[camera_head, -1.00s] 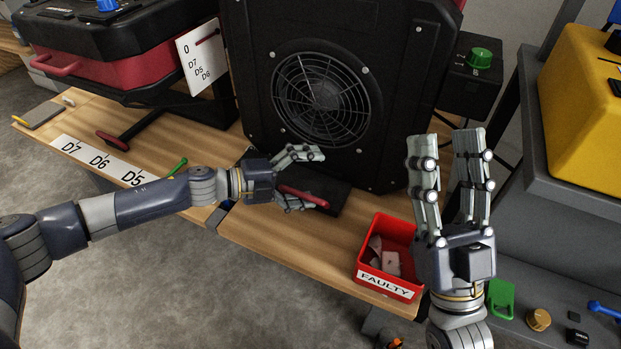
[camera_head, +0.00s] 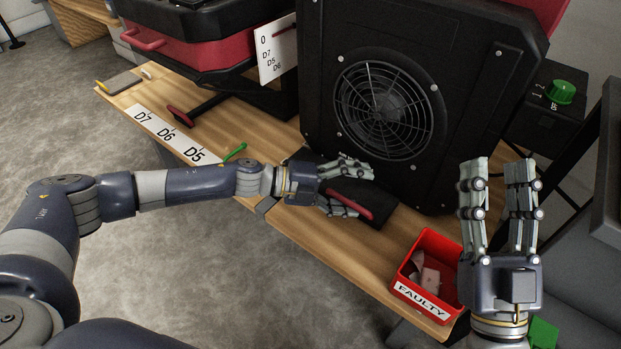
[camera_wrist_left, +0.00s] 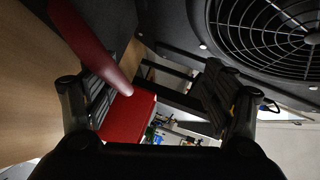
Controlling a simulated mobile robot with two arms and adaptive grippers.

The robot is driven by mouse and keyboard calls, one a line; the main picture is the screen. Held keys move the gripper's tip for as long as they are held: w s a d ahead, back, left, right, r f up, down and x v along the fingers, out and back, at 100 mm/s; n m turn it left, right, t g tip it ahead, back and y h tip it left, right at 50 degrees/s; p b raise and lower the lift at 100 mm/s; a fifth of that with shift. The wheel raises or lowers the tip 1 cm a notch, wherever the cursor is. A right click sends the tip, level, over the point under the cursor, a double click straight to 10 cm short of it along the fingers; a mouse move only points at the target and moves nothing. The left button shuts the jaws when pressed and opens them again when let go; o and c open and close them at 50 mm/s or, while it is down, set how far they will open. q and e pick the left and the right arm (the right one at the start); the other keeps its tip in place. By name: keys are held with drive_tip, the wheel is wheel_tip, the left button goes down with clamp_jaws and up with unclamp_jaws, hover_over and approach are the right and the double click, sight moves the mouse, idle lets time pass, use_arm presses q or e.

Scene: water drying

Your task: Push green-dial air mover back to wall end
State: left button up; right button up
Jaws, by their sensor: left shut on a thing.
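The air mover (camera_head: 455,60) is a large black box with a round fan grille (camera_head: 390,110), standing on the wooden bench. A green dial (camera_head: 561,92) sits on a black box at its right side. A red handle (camera_head: 348,204) projects at its front base. My left gripper (camera_head: 345,187) is at this handle and shut on it, with the fingers partly hiding the grip. In the left wrist view the red bar (camera_wrist_left: 93,45) passes by the left finger and the grille (camera_wrist_left: 270,30) is at upper right. My right gripper (camera_head: 498,180) is open and empty, fingers up, right of the air mover.
A red FAULTY bin (camera_head: 425,270) holding pale pieces sits at the bench's front edge. A red-and-black unit (camera_head: 205,45) stands to the left, with its own red handle (camera_head: 179,117). A D7 D6 D5 label strip (camera_head: 170,132) lies on the bench.

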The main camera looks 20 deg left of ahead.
use_arm(q)
drive_tip(key=shift+w+a+r+p, duration=0.2)
drive_tip(key=shift+a+r+p, duration=0.2)
drive_tip(key=shift+a+r, duration=1)
drive_tip(key=shift+c, duration=0.5)
drive_tip(key=shift+f+p+v, duration=0.15)
drive_tip(key=shift+p+v, duration=0.05)
drive_tip(key=shift+v, duration=0.7)
drive_tip(key=shift+f+p+v, duration=0.1)
drive_tip(key=shift+p+v, duration=0.1)
drive_tip(key=shift+v, duration=0.7)
drive_tip(key=shift+c, duration=0.4)
drive_tip(key=shift+s+a, duration=0.2)
drive_tip(key=shift+a, duration=0.1)
drive_tip(key=shift+s+a+r+t, duration=0.25)
drive_tip(key=shift+a+t, duration=0.05)
drive_tip(key=shift+a, duration=0.15)
drive_tip(key=shift+c, duration=1.1)
drive_tip(key=shift+s+a, duration=0.25)
drive_tip(key=shift+s, duration=0.05)
drive_tip(key=c, duration=0.5)
drive_tip(key=shift+s+a+f, duration=0.15)
drive_tip(key=shift+s+a, duration=0.3)
drive_tip(key=shift+a, duration=0.35)
use_arm(e)
drive_tip(key=w+f+g+h, duration=0.2)
drive_tip(key=f+g, duration=0.4)
drive_tip(key=f, duration=0.3)
drive_tip(key=shift+w+f, duration=0.25)
drive_tip(key=shift+w, duration=0.25)
